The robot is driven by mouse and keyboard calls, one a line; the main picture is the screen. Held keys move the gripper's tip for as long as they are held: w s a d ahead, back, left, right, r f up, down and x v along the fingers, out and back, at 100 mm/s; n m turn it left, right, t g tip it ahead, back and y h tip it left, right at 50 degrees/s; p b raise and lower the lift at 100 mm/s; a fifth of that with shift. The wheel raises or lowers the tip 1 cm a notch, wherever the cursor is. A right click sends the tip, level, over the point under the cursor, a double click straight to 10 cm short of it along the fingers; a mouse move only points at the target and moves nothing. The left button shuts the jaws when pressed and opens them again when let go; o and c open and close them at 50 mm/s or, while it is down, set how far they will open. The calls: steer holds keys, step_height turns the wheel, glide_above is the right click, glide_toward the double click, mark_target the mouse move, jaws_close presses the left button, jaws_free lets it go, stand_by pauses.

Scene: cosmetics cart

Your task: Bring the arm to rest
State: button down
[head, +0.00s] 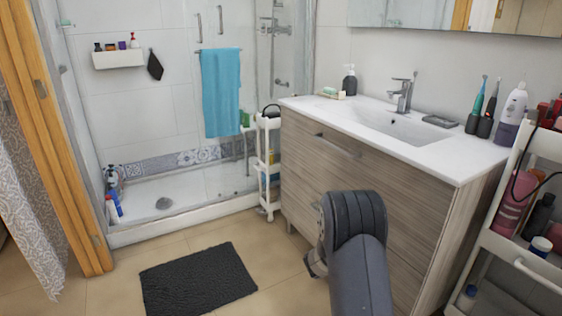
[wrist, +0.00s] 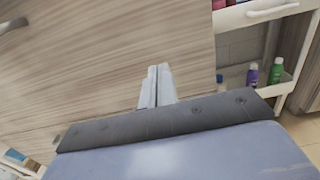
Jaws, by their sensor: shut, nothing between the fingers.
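My gripper shows in the wrist view (wrist: 157,88), its two pale fingers together and empty. It is in front of the wood-grain vanity cabinet (wrist: 100,75); I cannot tell the exact gap. In the head view my grey arm rises from the bottom edge and bends over in front of the vanity cabinet (head: 340,150). The fingers are hidden or too small to make out in the head view.
A white cart (head: 500,245) with cosmetics stands close at the right; bottles on its lower shelf (wrist: 275,72) show in the wrist view. A slim white trolley (head: 265,170) stands left of the vanity. The floor around the dark mat (head: 198,280) is clear.

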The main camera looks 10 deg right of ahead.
mark_target(411, 217)
steer(key=b+x, duration=0.1)
steer(key=x, duration=1.2)
steer(key=shift+w+d, duration=0.1)
steer(key=shift+d, duration=0.25)
steer(key=shift+r, duration=0.1)
